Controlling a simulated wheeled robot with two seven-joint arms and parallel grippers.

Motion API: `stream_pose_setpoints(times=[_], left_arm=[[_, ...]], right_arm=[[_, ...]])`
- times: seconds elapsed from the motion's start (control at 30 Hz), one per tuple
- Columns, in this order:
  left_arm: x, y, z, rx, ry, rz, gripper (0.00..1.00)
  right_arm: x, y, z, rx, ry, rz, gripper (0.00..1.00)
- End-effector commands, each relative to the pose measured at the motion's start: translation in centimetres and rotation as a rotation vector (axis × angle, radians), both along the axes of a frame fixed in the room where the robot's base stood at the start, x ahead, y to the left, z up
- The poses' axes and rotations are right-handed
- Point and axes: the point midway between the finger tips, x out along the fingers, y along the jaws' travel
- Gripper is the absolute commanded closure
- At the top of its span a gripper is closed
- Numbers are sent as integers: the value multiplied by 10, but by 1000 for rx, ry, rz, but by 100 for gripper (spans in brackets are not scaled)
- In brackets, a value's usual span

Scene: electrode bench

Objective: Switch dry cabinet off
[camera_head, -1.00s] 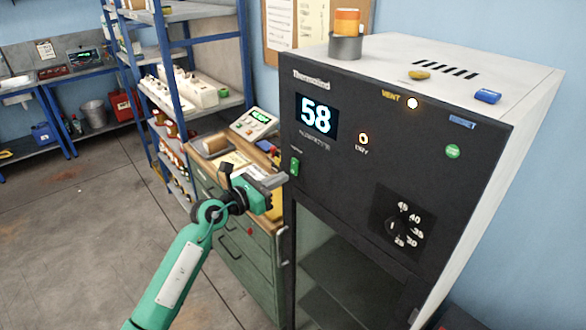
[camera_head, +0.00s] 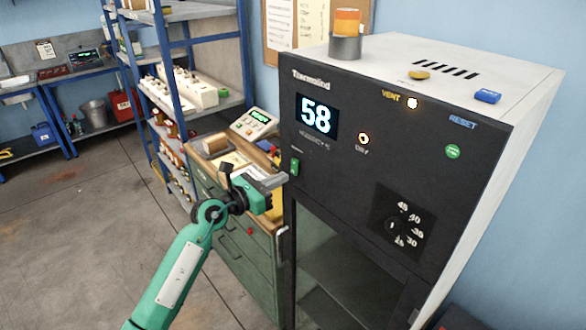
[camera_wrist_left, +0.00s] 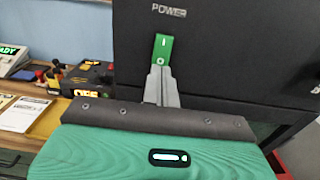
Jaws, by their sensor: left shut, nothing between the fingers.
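The dry cabinet (camera_head: 365,170) is a tall dark-fronted box with white sides, and its display reads 58. Its green power rocker switch (camera_head: 295,167) is at the left edge of the front panel. In the left wrist view the switch (camera_wrist_left: 163,48) sits below the word POWER, with an "I" mark at its upper part and an "O" at its lower part. My left gripper (camera_head: 284,180) is shut and empty, its tips at the lower end of the switch. In the wrist view the fingertips (camera_wrist_left: 159,72) overlap the switch's lower end; I cannot tell whether they touch. My right gripper is not in view.
A dial (camera_head: 401,227), a green button (camera_head: 453,151) and lit VENT lamp (camera_head: 412,103) are on the panel. A wooden-topped drawer unit (camera_head: 240,240) with instruments stands left of the cabinet. Blue shelving (camera_head: 172,60) is behind it. Floor at left is clear.

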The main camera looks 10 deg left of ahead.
Motion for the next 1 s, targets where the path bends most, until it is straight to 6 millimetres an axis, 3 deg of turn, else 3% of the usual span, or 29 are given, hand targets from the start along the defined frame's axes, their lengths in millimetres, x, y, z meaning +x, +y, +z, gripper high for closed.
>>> stream_pose_setpoints(times=[1.0], left_arm=[[10,-8,0,-1,0,0,100]], right_arm=[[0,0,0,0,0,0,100]])
